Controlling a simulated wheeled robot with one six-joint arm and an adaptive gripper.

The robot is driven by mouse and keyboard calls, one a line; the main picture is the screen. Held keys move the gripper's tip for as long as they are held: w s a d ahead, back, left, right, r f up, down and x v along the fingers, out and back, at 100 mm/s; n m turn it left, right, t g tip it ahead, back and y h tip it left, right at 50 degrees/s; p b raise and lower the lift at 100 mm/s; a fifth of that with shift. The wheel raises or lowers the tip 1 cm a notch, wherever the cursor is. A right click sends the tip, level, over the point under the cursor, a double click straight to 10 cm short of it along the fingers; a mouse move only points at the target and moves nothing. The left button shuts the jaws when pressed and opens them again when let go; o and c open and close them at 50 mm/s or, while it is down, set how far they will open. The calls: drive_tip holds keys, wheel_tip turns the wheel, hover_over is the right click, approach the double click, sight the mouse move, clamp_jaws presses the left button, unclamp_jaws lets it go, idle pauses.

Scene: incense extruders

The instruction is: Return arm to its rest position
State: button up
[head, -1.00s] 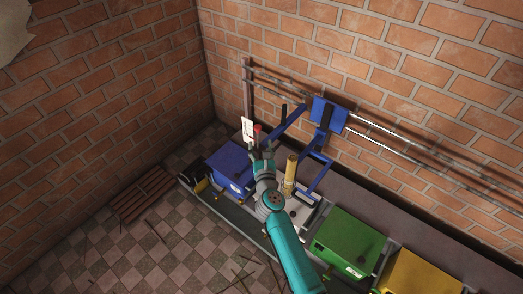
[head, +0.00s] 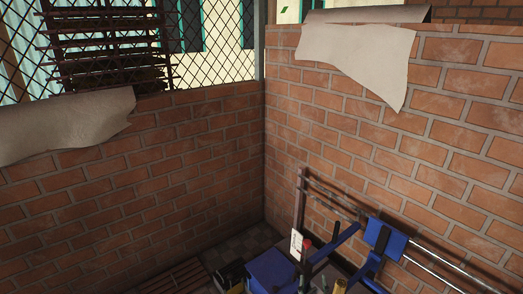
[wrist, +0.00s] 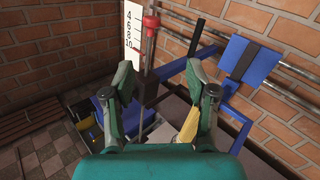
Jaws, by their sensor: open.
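My gripper (wrist: 161,88) is open in the wrist view, its two green-and-grey fingers spread apart with nothing held between them. A lever with a red knob (wrist: 151,22) stands upright beyond the fingers, and the knob also shows low in the head view (head: 307,244). A tan-yellow cylinder (wrist: 188,126) lies beside the right finger in the wrist view, partly hidden by it. In the head view the lower part of the machine is cut off by the bottom edge, and my arm is barely visible, if at all.
A blue box (head: 270,270), a white scale plate (head: 296,245) and a blue bracket (head: 384,236) on metal rails stand by the brick walls. A wooden grate (head: 178,279) lies on the floor at left. Cloth (head: 360,55) hangs over the wall top.

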drive_tip(key=s+d+f+n, duration=0.1)
drive_tip(key=s+n, duration=0.8)
drive_tip(key=s, duration=0.6)
drive_tip(key=s+d+f+n, duration=0.2)
drive_tip(key=s+n, duration=0.6)
drive_tip(key=s, duration=0.6)
drive_tip(key=s+a+r+n+g+y, duration=0.1)
drive_tip(key=s+r+n, duration=0.4)
drive_tip(key=s+n, duration=0.4)
drive_tip(key=s+a+r+n+g+y, duration=0.1)
drive_tip(key=s+r+n+g, duration=0.1)
drive_tip(key=s+r+n, duration=0.4)
drive_tip(key=shift+s+r+n+y, duration=0.35)
drive_tip(key=shift+s+n, duration=1.55)
drive_tip(key=shift+s, duration=1.8)
drive_tip(key=shift+f, duration=0.1)
